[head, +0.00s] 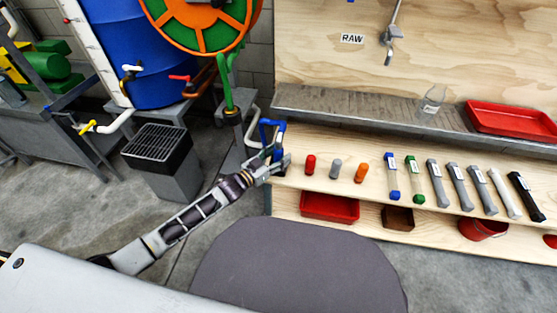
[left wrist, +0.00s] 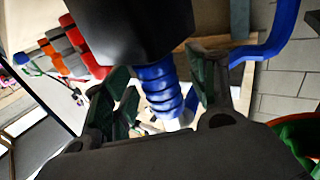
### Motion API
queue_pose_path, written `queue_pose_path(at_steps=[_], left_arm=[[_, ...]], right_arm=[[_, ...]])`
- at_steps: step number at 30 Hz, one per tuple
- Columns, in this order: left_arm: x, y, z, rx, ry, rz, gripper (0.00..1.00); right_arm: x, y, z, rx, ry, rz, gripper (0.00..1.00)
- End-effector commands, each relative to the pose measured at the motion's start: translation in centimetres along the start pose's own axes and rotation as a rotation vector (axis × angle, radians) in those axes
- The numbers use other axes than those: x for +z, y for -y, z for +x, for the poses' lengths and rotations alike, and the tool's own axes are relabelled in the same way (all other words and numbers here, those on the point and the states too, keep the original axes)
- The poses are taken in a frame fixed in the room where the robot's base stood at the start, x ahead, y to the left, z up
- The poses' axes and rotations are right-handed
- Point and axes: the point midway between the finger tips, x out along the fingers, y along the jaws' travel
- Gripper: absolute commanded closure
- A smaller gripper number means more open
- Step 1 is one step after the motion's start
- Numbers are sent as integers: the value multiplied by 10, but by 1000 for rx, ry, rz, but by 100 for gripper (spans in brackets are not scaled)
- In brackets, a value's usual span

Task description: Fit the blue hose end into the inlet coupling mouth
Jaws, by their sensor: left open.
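My left gripper (head: 280,168) is at the left end of the wooden bench, just below the bent blue hose (head: 268,128). In the left wrist view my left gripper (left wrist: 158,68) is open, its two green-padded fingers on either side of a ribbed blue hose end (left wrist: 160,90). A white piece shows below the ribs. The top of the ribbed part meets or passes behind a black block (left wrist: 125,35); I cannot tell whether it is seated in anything. The blue hose also runs at the right of the wrist view (left wrist: 272,45). I cannot make out the inlet coupling mouth. My right gripper is out of view.
A green pipe (head: 226,85) rises close behind. A blue barrel (head: 135,60) and black-grated stand (head: 158,147) are at left. Floor between is clear.

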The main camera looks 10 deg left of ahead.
Motion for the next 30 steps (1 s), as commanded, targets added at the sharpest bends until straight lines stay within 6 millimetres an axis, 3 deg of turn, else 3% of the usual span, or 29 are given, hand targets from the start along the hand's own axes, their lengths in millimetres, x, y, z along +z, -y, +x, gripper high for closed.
queue_pose_path(at_steps=[10,22,30], left_arm=[[0,0,0,0,0,0,43],[0,0,0,0,0,0,95],[-1,0,0,0,-1,0,96]], right_arm=[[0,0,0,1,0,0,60],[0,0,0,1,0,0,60],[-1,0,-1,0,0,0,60]])
